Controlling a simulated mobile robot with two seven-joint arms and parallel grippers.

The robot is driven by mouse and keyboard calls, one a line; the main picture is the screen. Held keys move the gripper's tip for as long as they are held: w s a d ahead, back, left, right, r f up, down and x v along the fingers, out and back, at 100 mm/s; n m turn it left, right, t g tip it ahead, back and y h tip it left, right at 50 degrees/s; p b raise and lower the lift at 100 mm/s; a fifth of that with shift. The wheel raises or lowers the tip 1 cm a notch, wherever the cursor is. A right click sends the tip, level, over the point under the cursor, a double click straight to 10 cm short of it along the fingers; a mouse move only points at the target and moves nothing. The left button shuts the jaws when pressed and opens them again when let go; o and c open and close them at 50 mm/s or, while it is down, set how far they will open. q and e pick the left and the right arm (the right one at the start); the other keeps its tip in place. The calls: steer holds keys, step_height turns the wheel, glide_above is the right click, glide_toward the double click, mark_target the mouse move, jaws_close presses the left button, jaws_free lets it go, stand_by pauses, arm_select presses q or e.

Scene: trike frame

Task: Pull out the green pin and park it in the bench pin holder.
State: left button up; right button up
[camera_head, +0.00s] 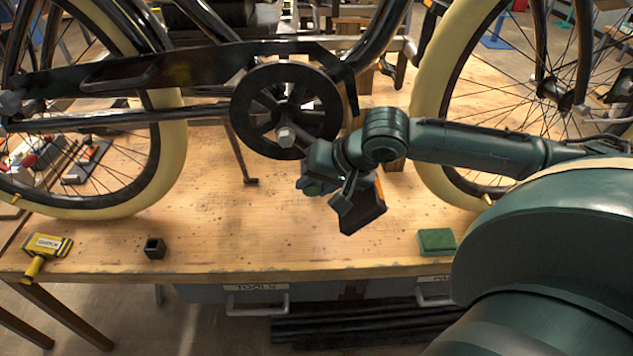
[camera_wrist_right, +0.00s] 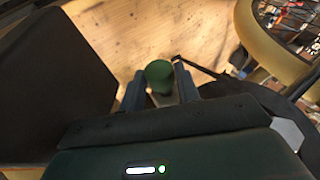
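The green pin shows its round green head (camera_wrist_right: 159,74) between the two fingers of my right gripper (camera_wrist_right: 160,86) in the right wrist view. Both fingers lie against its sides, and bare bench lies beyond it. In the head view, a bit of the pin (camera_head: 313,188) shows at my right gripper (camera_head: 316,184), in front of and below the chainring. The pin's shaft is mostly hidden. A small black square block with an open top (camera_head: 154,248), apparently the bench pin holder, stands near the bench's front edge at left. My left gripper is out of view.
The bike's chainring (camera_head: 262,82) and cream tyres (camera_head: 172,150) stand close around my right arm. A yellow mallet-like tool (camera_head: 47,246) lies at the bench's left front corner. A green block (camera_head: 437,240) lies at right. The front middle of the wooden bench (camera_head: 270,235) is clear.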

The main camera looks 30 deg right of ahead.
steer(key=c, duration=0.5)
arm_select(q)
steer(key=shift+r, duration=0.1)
arm_select(e)
steer(key=shift+s+a+f, duration=0.1)
steer(key=shift+s+a, duration=0.35)
steer(key=shift+s, duration=0.35)
steer(key=shift+s+a+f, duration=0.1)
steer(key=shift+s+a, duration=0.4)
steer(key=shift+s, duration=0.3)
steer(key=shift+s+a+f, duration=0.1)
steer(key=shift+s+a, duration=0.35)
steer(key=shift+s, duration=0.35)
